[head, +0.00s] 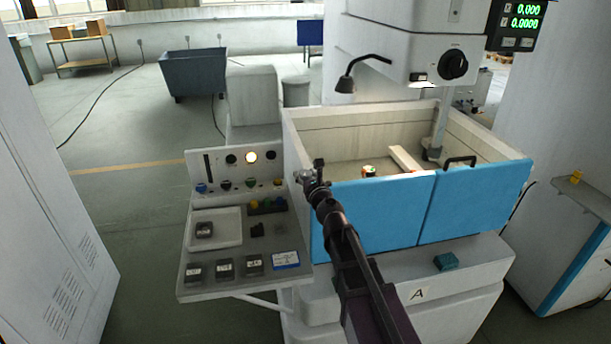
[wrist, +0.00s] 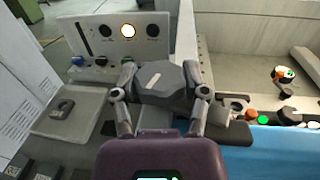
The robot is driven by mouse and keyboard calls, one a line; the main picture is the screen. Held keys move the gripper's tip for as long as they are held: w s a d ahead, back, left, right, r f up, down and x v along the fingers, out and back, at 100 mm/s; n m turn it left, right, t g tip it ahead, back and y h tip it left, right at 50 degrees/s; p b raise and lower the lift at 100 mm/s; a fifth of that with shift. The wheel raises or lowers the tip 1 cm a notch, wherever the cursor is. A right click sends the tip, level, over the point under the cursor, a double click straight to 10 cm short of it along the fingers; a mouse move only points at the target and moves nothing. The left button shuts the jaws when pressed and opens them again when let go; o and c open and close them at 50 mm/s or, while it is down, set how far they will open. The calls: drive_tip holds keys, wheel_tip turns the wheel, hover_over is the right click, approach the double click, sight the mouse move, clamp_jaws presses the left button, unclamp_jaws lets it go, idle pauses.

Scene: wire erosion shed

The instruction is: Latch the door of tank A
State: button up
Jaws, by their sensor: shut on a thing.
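The blue door of tank A (head: 370,215) is the left front panel of the tank and looks closed, upright in line with the blue panel to its right. My gripper (head: 315,182) is at the door's top left corner. In the wrist view my gripper (wrist: 160,92) has its two fingers shut on a dark latch knob (wrist: 162,76) with a pale stripe. Grey latch parts and a green light (wrist: 263,119) show just right of the fingers, by the blue door edge (wrist: 270,138). The fingers hide part of the latch, so I cannot tell if it is engaged.
A control panel (head: 205,270) with a lit lamp, buttons and a tray stands left of the tank. The tank's pale wall (head: 295,135) rises behind the door. A lamp (head: 347,82) and machine head (head: 425,50) hang above. Floor is free at left.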

sight(308, 178)
drive_tip(key=o, duration=1.1)
drive_tip(key=shift+w+d, duration=0.1)
drive_tip(key=shift+o, duration=0.2)
drive_tip(key=shift+s, duration=0.2)
drive_tip(key=shift+v, duration=3.6)
